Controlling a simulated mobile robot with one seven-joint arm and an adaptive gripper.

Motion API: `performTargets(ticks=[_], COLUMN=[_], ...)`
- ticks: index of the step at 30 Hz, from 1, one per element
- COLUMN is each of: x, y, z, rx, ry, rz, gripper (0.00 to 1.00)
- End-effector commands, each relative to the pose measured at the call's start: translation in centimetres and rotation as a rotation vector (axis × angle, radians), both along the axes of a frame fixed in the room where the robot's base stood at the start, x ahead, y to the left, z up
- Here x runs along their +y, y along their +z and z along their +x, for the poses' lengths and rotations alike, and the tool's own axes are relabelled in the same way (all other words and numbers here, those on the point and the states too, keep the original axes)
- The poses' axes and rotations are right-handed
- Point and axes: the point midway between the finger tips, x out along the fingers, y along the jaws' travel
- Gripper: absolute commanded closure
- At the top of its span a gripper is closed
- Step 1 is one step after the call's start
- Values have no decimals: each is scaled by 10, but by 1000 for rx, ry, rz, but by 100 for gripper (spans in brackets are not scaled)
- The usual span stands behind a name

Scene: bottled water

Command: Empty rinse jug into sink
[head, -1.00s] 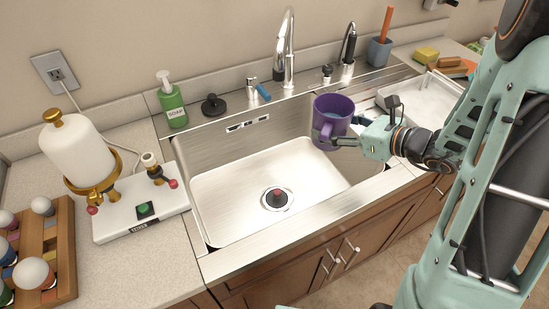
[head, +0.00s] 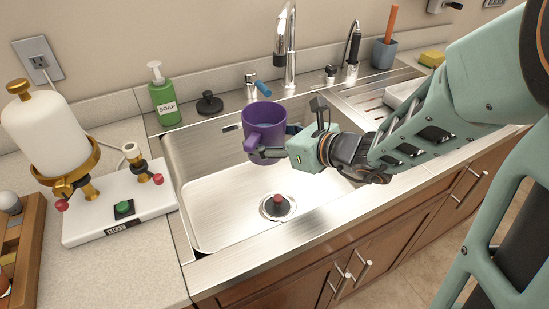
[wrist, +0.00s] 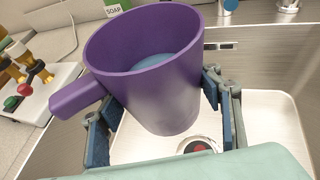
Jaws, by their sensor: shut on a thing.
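The purple jug (head: 262,119) is above the sink basin (head: 222,205), roughly upright, with its mouth up and its handle towards the left front. My gripper (head: 282,144) is shut on the jug's body, a pad on each side. In the wrist view the jug (wrist: 165,95) fills the middle, and blue-tinted liquid (wrist: 160,64) shows inside it. The drain with its red-centred plug (head: 278,206) is in the basin floor below the jug. The back part of the basin is hidden behind the jug and my gripper.
The tall faucet (head: 290,45) stands behind the jug, with a blue-handled lever (head: 262,88) beside it. A green soap bottle (head: 164,98) and a black stopper (head: 209,103) are at the back left. A white dispenser (head: 50,122) stands left. The basin's left part is clear.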

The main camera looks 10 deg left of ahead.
Motion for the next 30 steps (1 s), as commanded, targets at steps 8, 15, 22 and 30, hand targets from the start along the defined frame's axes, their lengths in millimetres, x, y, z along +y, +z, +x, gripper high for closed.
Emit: performTargets(ticks=[8, 15, 22, 30], x=[37, 60, 71, 74], y=[-25, -43, -48, -47], z=[-32, -59, -74, -77], rx=[-5, -4, -10, -12], ry=[20, 33, 41, 46], rz=[0, 1, 2, 3], gripper=[80, 80, 80, 80])
